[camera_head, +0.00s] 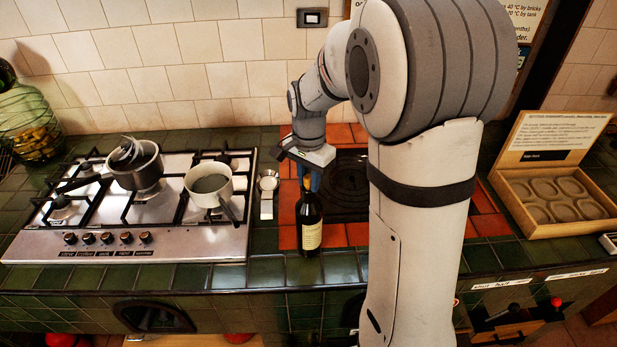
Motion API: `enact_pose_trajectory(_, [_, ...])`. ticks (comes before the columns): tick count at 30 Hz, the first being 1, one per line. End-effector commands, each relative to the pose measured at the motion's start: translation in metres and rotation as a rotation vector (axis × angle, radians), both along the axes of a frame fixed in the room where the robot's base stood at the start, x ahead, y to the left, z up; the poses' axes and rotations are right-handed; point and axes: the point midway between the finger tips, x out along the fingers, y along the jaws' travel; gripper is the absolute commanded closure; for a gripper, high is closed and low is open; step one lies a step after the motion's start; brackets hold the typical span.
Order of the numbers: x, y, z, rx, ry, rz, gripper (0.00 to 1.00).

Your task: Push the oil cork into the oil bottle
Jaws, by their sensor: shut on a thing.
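The oil bottle (309,228), dark with a cream label, stands upright on the tiled counter near its front edge. My gripper (309,183) points down directly over the bottle's neck, with its fingers at the bottle's top. It is shut on the oil cork, which is too small and too covered by the fingers to make out. I cannot tell how deep the cork sits in the bottle's mouth.
A gas hob (180,246) with a steel pot (147,178) and a white saucepan (221,199) is at left. A small metal scoop-like item (267,195) lies just left of the bottle. An open wooden box (560,222) is at right. My arm hides the counter's middle right.

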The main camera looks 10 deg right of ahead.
Motion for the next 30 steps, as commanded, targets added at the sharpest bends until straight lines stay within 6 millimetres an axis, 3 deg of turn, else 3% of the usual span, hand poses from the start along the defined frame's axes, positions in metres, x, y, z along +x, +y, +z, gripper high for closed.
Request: enact_pose_trajectory(30, [0.000,0.001,0.012,0.000,0.000,0.001,0.98])
